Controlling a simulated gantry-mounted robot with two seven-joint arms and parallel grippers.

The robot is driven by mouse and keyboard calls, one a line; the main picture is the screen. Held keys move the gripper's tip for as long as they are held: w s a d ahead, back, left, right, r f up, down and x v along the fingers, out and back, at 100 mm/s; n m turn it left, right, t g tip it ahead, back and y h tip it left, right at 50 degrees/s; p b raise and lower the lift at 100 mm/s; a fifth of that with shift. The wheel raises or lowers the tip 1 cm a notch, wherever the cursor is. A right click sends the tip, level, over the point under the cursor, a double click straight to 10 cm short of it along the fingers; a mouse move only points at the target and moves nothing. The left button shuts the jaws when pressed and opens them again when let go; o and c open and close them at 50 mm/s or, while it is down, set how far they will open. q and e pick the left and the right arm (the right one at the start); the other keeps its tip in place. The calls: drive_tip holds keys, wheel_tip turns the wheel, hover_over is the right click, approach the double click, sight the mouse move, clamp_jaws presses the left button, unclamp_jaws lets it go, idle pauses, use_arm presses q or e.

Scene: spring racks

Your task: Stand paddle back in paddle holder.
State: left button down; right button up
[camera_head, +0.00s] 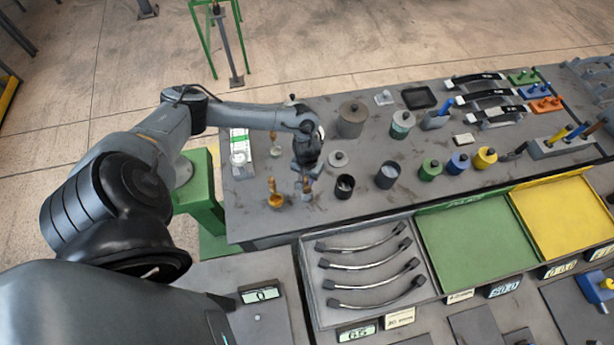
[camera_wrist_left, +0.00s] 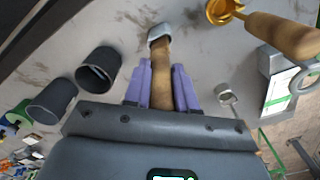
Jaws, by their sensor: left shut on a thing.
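My left gripper (camera_head: 307,175) is shut on a wooden handle (camera_wrist_left: 161,72), which runs between the purple fingers (camera_wrist_left: 160,88) in the left wrist view. The handle ends in a pale grey head (camera_wrist_left: 159,31), low over the grey bench; I cannot tell if it touches. I take this to be the paddle. Two dark open cups stand to the right of the gripper, the nearer one (camera_head: 345,187) and a larger one (camera_head: 388,175). They also show in the wrist view (camera_wrist_left: 98,70). Which one is the paddle holder is not clear. My right gripper is not in view.
A gold cup with a wooden handle (camera_head: 275,198) stands close left of the gripper. A small grey cup tool (camera_head: 275,150) and a white-green box (camera_head: 240,155) are farther left. A tray of curved bars (camera_head: 325,318) lies in front.

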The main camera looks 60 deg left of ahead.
use_arm(q)
drive_tip(key=shift+f, duration=0.25)
drive_tip(key=shift+c, duration=1.8)
unclamp_jaws()
drive_tip(key=shift+r, duration=0.15)
wheel_tip(320, 180, up, 2)
drive_tip(key=p, duration=0.3)
drive_tip(key=shift+r, duration=0.25)
drive_tip(key=shift+r+p, duration=0.95)
drive_tip(key=shift+r, duration=1.15)
